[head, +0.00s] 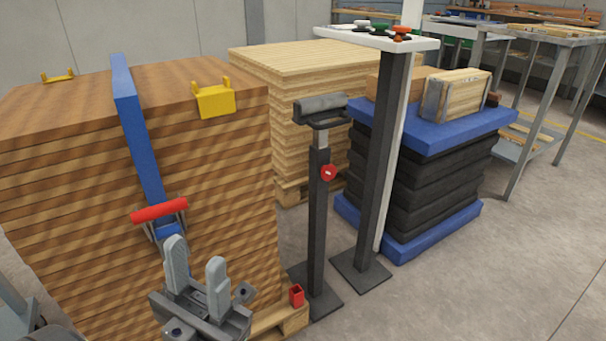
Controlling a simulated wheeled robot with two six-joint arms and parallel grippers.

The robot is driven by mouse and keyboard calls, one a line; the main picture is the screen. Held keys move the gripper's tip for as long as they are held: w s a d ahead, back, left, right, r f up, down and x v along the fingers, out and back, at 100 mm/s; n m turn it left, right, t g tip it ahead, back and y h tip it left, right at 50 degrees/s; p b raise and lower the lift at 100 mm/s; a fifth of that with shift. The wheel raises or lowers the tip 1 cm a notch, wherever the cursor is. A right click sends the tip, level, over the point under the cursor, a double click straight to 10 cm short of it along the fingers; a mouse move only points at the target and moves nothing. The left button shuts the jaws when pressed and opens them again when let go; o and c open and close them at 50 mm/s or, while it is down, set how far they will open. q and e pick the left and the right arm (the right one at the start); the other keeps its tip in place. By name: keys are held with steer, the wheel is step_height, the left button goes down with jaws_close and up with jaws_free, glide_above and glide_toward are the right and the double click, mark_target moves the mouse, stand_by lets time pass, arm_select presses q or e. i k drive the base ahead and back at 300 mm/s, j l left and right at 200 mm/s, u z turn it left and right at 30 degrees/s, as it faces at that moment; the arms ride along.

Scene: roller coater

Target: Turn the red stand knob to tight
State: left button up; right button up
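The red stand knob (328,173) is a round red disc with a small pale mark at its centre. It sits on the upper part of the dark post of the roller stand (316,225), below the grey roller (320,106). My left gripper (197,270) is at the lower left, in front of the wooden board stack, with its two grey fingers apart and nothing between them. It is to the left of the knob, lower in the picture and clear of it. My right gripper is not in view.
A strapped board stack (60,200) with a red-handled buckle (159,211) fills the left. A taller dark post (380,160) carrying a white shelf (345,37) stands right of the roller stand. A blue-topped black stack (430,185) is behind it. Floor at the lower right is clear.

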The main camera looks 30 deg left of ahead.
mark_target(328, 172)
steer(key=u, duration=0.45)
steer(key=i+l+u, duration=0.1)
steer(key=u, duration=0.35)
steer(key=l+u, duration=0.15)
steer(key=u, duration=0.3)
steer(key=i+l+u, duration=0.1)
steer(key=u, duration=0.35)
steer(key=l+u, duration=0.35)
steer(key=l, duration=0.2)
steer(key=l+u, duration=0.35)
steer(key=l, duration=0.25)
steer(key=l+u, duration=0.35)
steer(key=l, duration=0.2)
steer(key=k+l+u, duration=0.2)
steer(key=l+u, duration=0.15)
steer(key=l, duration=0.15)
steer(key=k+l, duration=0.1)
steer(key=l, duration=0.25)
steer(key=k+l, duration=0.15)
steer(key=l, duration=0.2)
steer(key=k+l, duration=0.1)
steer(key=l, duration=0.25)
steer(key=k+l, duration=0.15)
steer(key=l, duration=0.2)
steer(key=k+l+u, duration=0.1)
steer(key=l, duration=0.3)
